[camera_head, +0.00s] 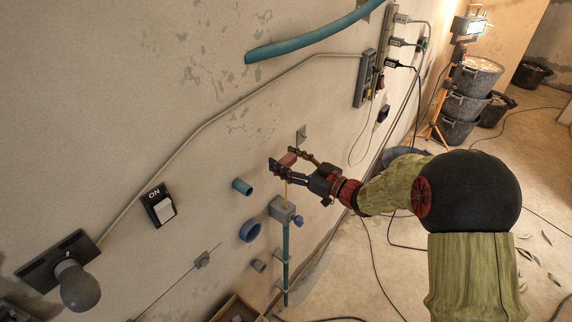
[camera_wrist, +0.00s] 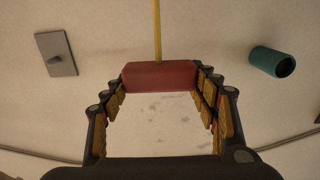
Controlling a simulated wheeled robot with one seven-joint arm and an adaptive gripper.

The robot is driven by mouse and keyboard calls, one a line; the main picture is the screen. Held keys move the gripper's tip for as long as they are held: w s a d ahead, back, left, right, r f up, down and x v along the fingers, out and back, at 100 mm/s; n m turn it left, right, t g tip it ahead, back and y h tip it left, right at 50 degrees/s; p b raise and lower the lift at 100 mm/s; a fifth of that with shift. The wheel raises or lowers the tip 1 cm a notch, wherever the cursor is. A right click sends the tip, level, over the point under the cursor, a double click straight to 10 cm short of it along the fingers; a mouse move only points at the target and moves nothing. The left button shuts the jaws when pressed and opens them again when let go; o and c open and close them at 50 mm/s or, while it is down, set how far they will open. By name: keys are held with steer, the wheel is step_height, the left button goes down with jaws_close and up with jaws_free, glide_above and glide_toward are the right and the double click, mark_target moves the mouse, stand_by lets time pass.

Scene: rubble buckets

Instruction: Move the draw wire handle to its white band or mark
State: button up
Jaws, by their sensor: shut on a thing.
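The draw wire handle is a red block (camera_head: 288,159) in front of the wall; it also shows in the wrist view (camera_wrist: 158,77). My gripper (camera_head: 285,164) is shut on it, with the fingers at its two ends in the wrist view (camera_wrist: 159,85). A thin yellow wire (camera_wrist: 157,30) runs from the handle. In the head view the wire runs down to a grey box (camera_head: 282,210) on top of a teal conduit (camera_head: 286,245). I can make out no white band or mark on the visible wire.
A small grey wall plate (camera_head: 301,134) and a teal pipe stub (camera_head: 242,187) are near the gripper. A blue ring (camera_head: 250,231), an ON switch (camera_head: 159,206) and a lamp (camera_head: 78,285) are on the wall. Stacked buckets (camera_head: 464,105) stand farther back. Cables lie across the floor.

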steer(key=shift+r, duration=0.5)
steer(key=o, duration=1.7)
steer(key=shift+f, duration=0.15)
steer(key=v, duration=1.2)
steer(key=shift+f, duration=0.1)
